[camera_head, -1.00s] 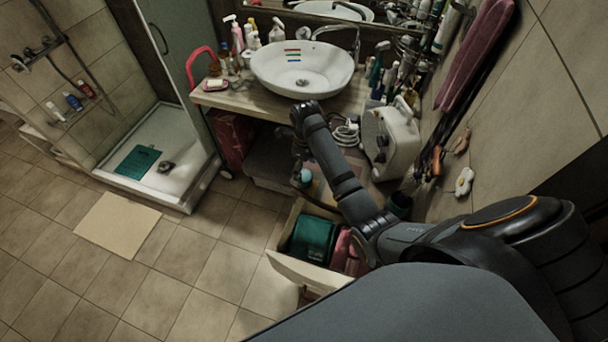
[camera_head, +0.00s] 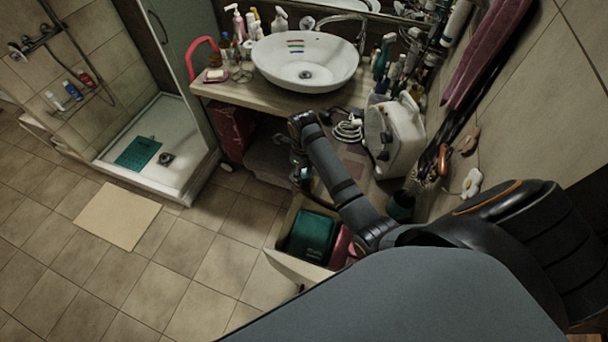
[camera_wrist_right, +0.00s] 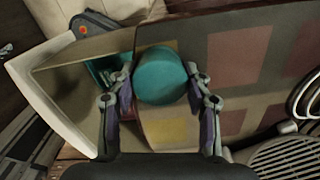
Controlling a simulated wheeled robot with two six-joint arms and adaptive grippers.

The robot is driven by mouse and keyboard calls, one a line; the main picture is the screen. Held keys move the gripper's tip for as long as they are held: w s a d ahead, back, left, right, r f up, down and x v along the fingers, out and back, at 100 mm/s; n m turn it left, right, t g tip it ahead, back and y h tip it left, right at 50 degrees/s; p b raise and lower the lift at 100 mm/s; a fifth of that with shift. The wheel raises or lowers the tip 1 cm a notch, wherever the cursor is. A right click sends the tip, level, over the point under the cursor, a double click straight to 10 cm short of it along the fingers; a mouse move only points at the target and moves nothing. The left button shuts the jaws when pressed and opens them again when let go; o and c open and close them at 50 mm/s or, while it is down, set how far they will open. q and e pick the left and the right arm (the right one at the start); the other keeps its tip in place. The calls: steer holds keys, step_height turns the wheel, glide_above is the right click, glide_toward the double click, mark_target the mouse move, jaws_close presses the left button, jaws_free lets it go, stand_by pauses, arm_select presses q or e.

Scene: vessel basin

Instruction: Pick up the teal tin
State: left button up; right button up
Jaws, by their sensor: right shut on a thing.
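The teal tin (camera_wrist_right: 162,76) is round and sits between the two fingers of my right gripper (camera_wrist_right: 163,84) in the right wrist view. The fingers are shut on its sides. Behind it lies a patterned surface with reddish and yellow squares; I cannot tell whether the tin touches it. In the head view my right gripper (camera_head: 300,172) is above the back of the open drawer, below the washbasin counter, and the arm mostly hides the tin. My left gripper is not in view.
The open drawer (camera_head: 288,266) holds a dark green item (camera_head: 311,236) and a pink one (camera_head: 342,246). A cream appliance (camera_head: 394,138) stands right of my arm, with a coiled cable (camera_head: 348,131) beside it. The white basin (camera_head: 305,62) is above.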

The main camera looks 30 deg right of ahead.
mark_target(305, 172)
steer(key=shift+s, duration=0.1)
steer(key=shift+c, duration=0.4)
steer(key=shift+r, duration=0.3)
step_height(305, 172, up, 6)
steer(key=shift+d+f+b, duration=0.1)
steer(key=shift+b, duration=0.5)
step_height(305, 172, up, 4)
steer(key=p, duration=0.2)
steer(key=shift+f+p, duration=0.2)
steer(key=shift+p, duration=0.15)
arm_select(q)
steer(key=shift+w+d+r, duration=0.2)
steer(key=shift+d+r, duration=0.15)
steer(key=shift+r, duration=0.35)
